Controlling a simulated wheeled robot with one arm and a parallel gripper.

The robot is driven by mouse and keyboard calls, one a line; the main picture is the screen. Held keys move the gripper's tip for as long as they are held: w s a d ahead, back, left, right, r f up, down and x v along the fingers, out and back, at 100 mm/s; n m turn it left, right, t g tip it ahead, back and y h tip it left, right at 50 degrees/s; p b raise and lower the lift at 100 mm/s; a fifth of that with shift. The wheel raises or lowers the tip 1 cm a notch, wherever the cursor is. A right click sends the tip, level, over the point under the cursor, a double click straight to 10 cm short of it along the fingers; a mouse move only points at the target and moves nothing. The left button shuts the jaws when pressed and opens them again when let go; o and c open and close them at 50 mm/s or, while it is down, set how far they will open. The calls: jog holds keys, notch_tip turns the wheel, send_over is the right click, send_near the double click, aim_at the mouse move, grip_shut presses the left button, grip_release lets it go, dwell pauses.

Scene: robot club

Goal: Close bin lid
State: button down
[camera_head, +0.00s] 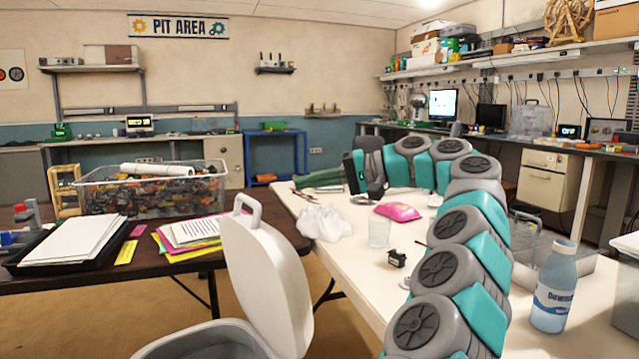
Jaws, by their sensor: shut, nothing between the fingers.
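The grey bin (200,345) stands at the bottom of the picture, left of the white table, with only its top rim in view. Its pale lid (268,285) is open, standing nearly upright at the bin's right side with a loop handle (248,206) at its top. My grey and teal arm rises at the right and bends over the white table. My gripper (366,190) is at the arm's far end, above the table and well beyond the lid, touching neither lid nor bin. It is shut and empty; its fingertips are small and hard to make out.
The white table (345,275) holds a crumpled white bag (325,222), a clear cup (379,233), a pink packet (398,212), a small black device (397,258) and a blue bottle (554,292). A dark table (100,272) with papers and a clear tub (150,188) stands left.

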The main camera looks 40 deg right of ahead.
aim_at(269, 228)
jog(key=shift+w+a+f, duration=0.45)
jog(key=shift+w+a, duration=0.15)
jog(key=shift+a, duration=0.65)
jog(key=shift+w+a+f, duration=0.4)
jog(key=shift+w+a, duration=0.2)
jog(key=shift+a, duration=0.65)
jog(key=shift+w+a+f, duration=0.45)
jog(key=shift+w+a, duration=0.15)
jog(key=shift+a, duration=0.65)
